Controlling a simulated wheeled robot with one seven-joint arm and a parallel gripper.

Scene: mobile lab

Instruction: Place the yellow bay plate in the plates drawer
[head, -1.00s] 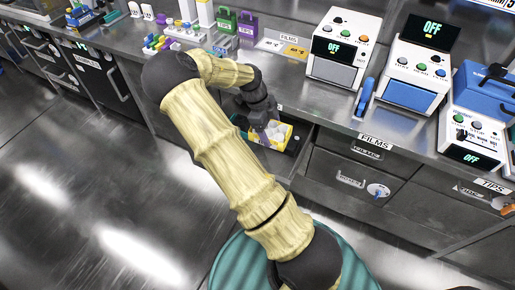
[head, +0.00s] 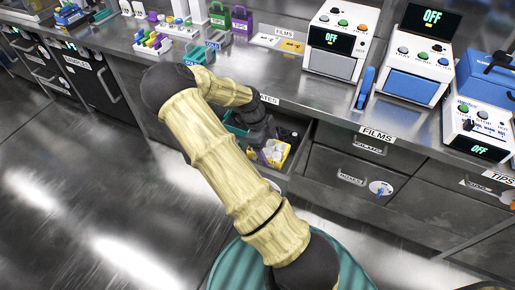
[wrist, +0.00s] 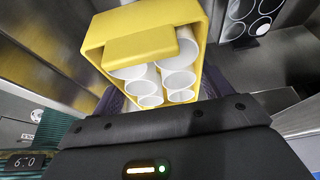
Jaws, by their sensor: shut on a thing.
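The yellow bay plate (wrist: 148,48) has several white round wells and fills the upper middle of the wrist view. My gripper (wrist: 160,98) is shut on it, with a purple finger at each side. In the head view my gripper (head: 262,152) and the yellow plate (head: 277,154) are low at the open drawer (head: 299,157), under a counter label reading "ATES", its start hidden by my arm. I cannot tell whether the plate touches the drawer floor.
A teal item (head: 236,123) is partly hidden behind my arm at the drawer. A dark piece with white circles (wrist: 252,18) shows at the wrist view's upper right. Closed drawers (head: 352,178) stand to the right. Devices (head: 340,42) stand on the counter above.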

